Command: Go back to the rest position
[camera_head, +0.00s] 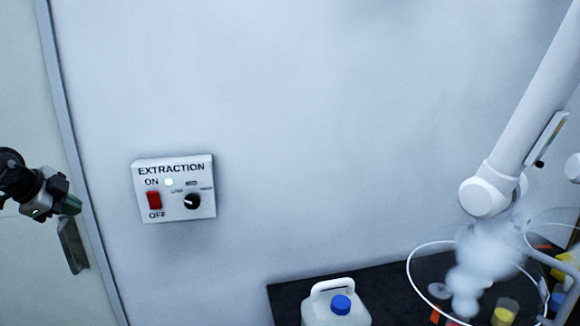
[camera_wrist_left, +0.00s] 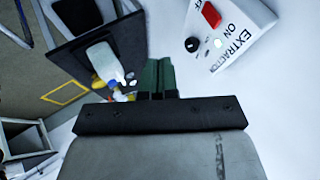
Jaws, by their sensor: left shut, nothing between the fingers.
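My left gripper (camera_head: 70,205) comes in from the left edge in the head view, in front of the door area and left of the extraction switch box. Its green fingers are shut with nothing between them; they also show in the left wrist view (camera_wrist_left: 158,76). The white extraction box (camera_head: 175,188) is on the wall, with a red switch (camera_head: 154,200), a black knob (camera_head: 192,201) and a lit pale light (camera_head: 169,182). The box also shows at the upper right of the left wrist view (camera_wrist_left: 235,32). The gripper is apart from the box. My right gripper is not in view.
A dark bench (camera_head: 290,296) at the lower right bears a white jug with a blue cap (camera_head: 338,308) and several coloured items. White vapour (camera_head: 478,265) hangs under a white jointed extraction arm (camera_head: 530,105). A door handle (camera_head: 72,245) is below my left gripper. The middle wall is clear.

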